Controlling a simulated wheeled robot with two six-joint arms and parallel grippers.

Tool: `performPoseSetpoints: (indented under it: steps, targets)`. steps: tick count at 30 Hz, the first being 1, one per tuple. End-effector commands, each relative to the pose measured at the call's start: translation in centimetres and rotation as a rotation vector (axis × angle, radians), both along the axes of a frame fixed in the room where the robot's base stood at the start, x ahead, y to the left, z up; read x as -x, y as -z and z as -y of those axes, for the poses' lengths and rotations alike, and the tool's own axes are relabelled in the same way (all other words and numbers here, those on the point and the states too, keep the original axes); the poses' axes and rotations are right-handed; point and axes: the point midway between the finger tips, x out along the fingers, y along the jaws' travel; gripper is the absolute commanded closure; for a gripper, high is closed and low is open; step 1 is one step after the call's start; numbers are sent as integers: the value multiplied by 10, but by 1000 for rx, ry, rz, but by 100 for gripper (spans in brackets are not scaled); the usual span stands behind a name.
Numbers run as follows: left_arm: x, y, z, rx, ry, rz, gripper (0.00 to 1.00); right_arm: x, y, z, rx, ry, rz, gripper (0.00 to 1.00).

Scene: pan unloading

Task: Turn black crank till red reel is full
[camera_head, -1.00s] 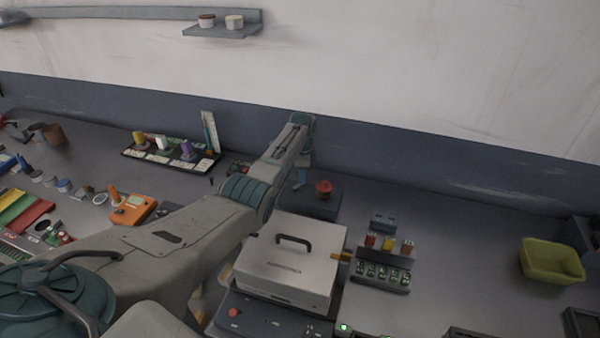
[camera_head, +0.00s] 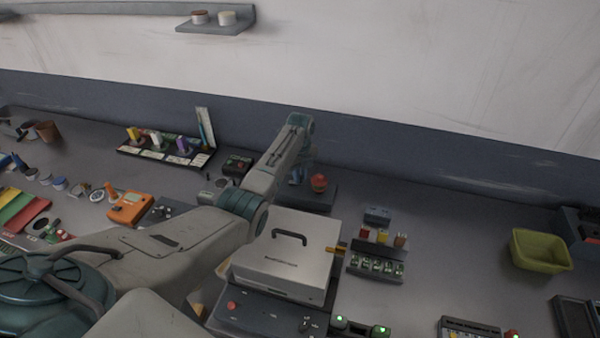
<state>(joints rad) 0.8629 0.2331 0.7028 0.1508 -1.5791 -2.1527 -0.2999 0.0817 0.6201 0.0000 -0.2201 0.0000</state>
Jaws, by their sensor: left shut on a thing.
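The red reel (camera_head: 319,183) stands on a dark base (camera_head: 320,200) at the back of the bench, near the wall. My left arm reaches in from the lower left, and its wrist bends down just left of the reel. My left gripper (camera_head: 298,176) is low beside the reel, small and mostly hidden by the wrist. It is shut, apparently on the black crank, which I cannot make out behind the arm. How full the reel is cannot be told at this size. My right gripper is not in view.
A silver lidded box (camera_head: 285,258) with a black handle stands close in front of the reel. A rack of small parts (camera_head: 376,265) is to its right, and a yellow-green bin (camera_head: 541,250) farther right. An orange device (camera_head: 128,208) lies left of my arm.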

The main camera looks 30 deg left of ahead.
Motion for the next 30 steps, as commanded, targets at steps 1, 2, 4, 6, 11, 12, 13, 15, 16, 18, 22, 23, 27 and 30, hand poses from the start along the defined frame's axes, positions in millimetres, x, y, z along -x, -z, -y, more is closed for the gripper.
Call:
performPoseSetpoints:
  steps: [1, 2, 4, 6, 11, 12, 13, 15, 16, 18, 22, 23, 27, 30]
  targets:
    - [0, -2, 0, -2, 43, 4, 100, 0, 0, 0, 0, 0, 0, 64]
    - [1, -2, 0, -2, 71, 5, 100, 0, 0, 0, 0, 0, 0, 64]
    - [4, -1, 1, -2, 138, 3, 100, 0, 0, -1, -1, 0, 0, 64]
    - [6, -1, 1, -2, 204, 3, 100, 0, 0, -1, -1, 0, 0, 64]
    - [11, -1, 1, -2, 355, 3, 100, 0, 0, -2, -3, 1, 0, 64]
    - [12, -1, 2, -2, 393, 3, 100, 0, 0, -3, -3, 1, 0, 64]
    - [13, -1, 1, -2, 421, 3, 100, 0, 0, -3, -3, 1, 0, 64]
    - [15, -1, 1, -2, 485, 2, 100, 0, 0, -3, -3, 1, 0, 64]
    - [16, -1, 1, -2, 511, 2, 100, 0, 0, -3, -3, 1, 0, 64]
    - [18, -2, 1, -2, 570, 3, 100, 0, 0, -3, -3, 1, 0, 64]
    - [21, -1, 0, -2, 669, 2, 100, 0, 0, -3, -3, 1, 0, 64]
    - [22, -1, 0, -2, 689, 2, 100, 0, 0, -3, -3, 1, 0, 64]
    - [24, -2, -1, -3, 770, 3, 100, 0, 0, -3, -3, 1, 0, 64]
    - [26, -2, -2, -2, 811, 1, 100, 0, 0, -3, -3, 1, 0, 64]
